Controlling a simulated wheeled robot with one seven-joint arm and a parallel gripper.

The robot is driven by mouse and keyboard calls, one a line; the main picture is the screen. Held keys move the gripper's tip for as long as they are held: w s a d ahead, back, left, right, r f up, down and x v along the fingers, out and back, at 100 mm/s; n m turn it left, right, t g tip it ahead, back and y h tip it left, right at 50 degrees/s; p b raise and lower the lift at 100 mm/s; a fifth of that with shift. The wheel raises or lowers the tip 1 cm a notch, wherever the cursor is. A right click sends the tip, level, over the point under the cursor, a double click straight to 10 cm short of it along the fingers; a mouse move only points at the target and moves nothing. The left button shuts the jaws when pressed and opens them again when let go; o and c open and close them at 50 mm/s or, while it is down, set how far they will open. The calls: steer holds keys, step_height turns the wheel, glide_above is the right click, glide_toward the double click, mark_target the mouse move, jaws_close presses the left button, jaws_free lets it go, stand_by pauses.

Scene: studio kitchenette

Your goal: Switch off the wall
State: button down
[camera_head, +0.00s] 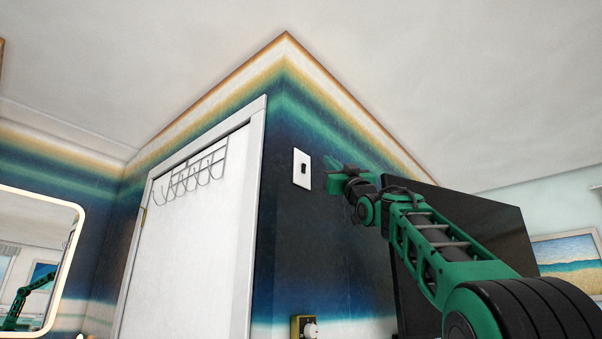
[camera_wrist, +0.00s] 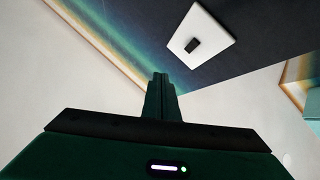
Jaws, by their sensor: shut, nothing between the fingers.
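A white wall switch plate with a small black toggle (camera_head: 302,169) is on the dark blue wall just right of the door frame. It also shows near the top of the wrist view (camera_wrist: 200,34), tilted in the picture. My gripper (camera_head: 329,166) is green and sits just right of the plate in the head view. In the wrist view its shut fingers (camera_wrist: 161,78) point up toward the plate, with a visible gap in the picture. Nothing is held. I cannot tell how far the fingertips are from the wall, nor which way the toggle is set.
A white door (camera_head: 190,240) with a wire hook rack (camera_head: 192,178) is left of the switch. A large black panel (camera_head: 470,225) stands behind my arm at right. A mirror (camera_head: 35,262) hangs at left.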

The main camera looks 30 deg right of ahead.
steer(key=shift+w+a+r, duration=0.1)
steer(key=shift+w+a, duration=0.2)
steer(key=shift+w, duration=0.6)
steer(key=shift+w+a+r, duration=0.15)
steer(key=shift+w+a, duration=0.2)
steer(key=shift+w, duration=0.55)
steer(key=shift+w+a+r, duration=0.1)
steer(key=shift+w+a, duration=0.2)
steer(key=shift+w, duration=0.6)
steer(key=shift+w+a+r, duration=0.1)
steer(key=shift+w+a, duration=0.1)
steer(key=shift+w, duration=0.15)
steer(key=shift+w+a, duration=0.1)
steer(key=shift+w, duration=0.15)
stand_by(0.6)
steer(key=shift+s, duration=0.15)
steer(key=shift+s+d, duration=0.25)
steer(key=shift+s, duration=0.25)
steer(key=s, duration=0.1)
steer(key=s+d, duration=0.1)
steer(key=s, duration=0.2)
steer(key=shift+s+d+f, duration=0.35)
steer(key=shift+f, duration=0.05)
stand_by(0.3)
